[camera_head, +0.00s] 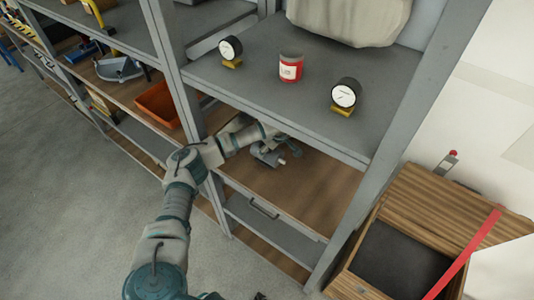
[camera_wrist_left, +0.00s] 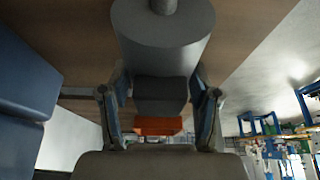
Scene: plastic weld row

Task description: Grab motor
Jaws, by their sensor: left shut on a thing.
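The motor is a grey cylinder with a short shaft (camera_wrist_left: 165,38), large at the top of the left wrist view. In the head view the motor (camera_head: 268,157) is small and partly covered by my gripper, on or just above the wooden shelf; any gap beneath it cannot be told. My left gripper (camera_wrist_left: 160,92) has a finger on each side of the motor's lower part and is shut on it. In the head view my left gripper (camera_head: 271,143) is under the upper grey shelf, partly hidden. My right gripper is not in view.
The upper grey shelf (camera_head: 300,110) hangs over my left wrist and carries two gauges (camera_head: 345,93) (camera_head: 230,48) and a red can (camera_head: 290,68). A rack post (camera_head: 183,90) stands close left of my forearm. An orange bin (camera_head: 160,103) is left; a wooden box (camera_head: 410,225) right.

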